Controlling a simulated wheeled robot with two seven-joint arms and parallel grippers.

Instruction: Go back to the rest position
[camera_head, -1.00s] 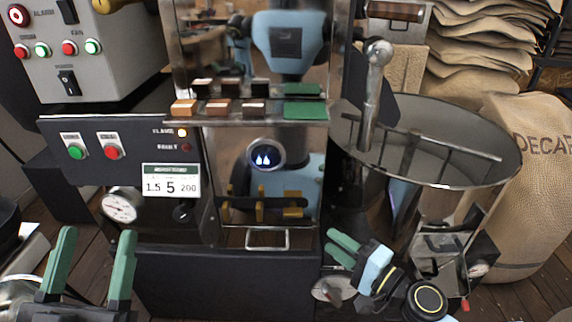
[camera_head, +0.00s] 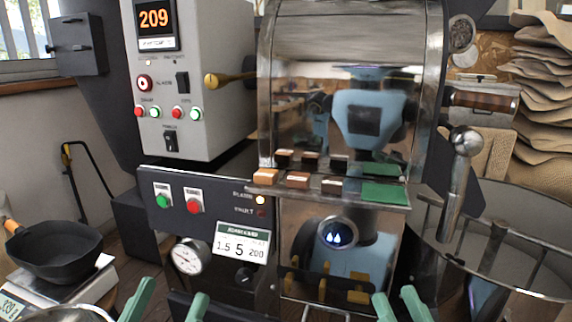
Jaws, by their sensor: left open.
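My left gripper (camera_head: 166,303) shows at the bottom edge, left of centre. Its two green fingers point up and stand wide apart, with nothing between them. My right gripper (camera_head: 399,302) shows at the bottom edge, right of centre. Only the upper parts of its two green fingers are in view, with a narrow gap between the tips and nothing seen in it. The rest of both grippers is cut off below the picture. Both are in front of the roaster's lower part (camera_head: 262,262).
The roaster's shiny front (camera_head: 300,85) mirrors my body. Colour samples (camera_head: 299,181) lie on its ledge. A steel cooling bin (camera_head: 500,210) stands at right. At left, a black pan (camera_head: 57,252) sits on a scale (camera_head: 50,291). A control box (camera_head: 185,130) reads 209.

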